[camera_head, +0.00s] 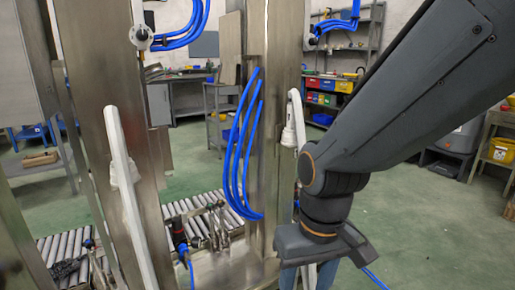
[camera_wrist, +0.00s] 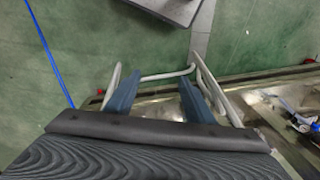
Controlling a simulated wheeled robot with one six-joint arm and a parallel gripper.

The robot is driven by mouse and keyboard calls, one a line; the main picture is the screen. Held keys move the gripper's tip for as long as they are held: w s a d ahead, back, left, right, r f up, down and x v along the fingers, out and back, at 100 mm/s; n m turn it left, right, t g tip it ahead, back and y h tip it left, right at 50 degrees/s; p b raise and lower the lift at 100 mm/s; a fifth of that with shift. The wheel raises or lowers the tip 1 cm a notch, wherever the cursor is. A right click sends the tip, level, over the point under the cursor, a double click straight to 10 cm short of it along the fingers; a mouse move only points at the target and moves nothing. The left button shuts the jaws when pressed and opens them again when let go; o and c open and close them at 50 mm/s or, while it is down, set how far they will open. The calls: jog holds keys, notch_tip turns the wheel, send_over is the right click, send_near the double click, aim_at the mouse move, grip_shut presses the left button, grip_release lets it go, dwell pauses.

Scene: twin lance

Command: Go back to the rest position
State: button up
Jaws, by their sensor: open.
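My gripper (camera_head: 308,278) points down at the lower right of the head view, beside a steel column (camera_head: 272,130). In the wrist view its two blue-grey fingers (camera_wrist: 158,92) stand apart with nothing held between them. A pale bent tube (camera_wrist: 168,75) shows around and beyond the fingertips; I cannot tell whether it touches them. In the head view a white lever-like part (camera_head: 297,120) on the column is close behind my gripper. The lower ends of the fingers are cut off by the frame edge.
Steel columns and a long white handle (camera_head: 125,180) stand at the left. Blue hoses (camera_head: 240,150) hang on the middle column. A roller conveyor (camera_head: 190,212) runs low between the columns. Shelves with coloured bins (camera_head: 325,92) stand behind. Green floor (camera_head: 425,215) at the right is open.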

jog(key=s+d+r+m+p, duration=0.2)
jog(key=d+r+m+p, duration=0.1)
jog(key=d+r+p, duration=0.7)
notch_tip(320, 180, up, 3)
jog(key=p, duration=0.6)
jog(key=shift+s+d+r+h, duration=0.15)
jog(key=shift+s+d+h, duration=0.05)
jog(key=shift+d+h, duration=0.2)
jog(key=shift+w, duration=0.35)
jog(key=shift+a, duration=0.1)
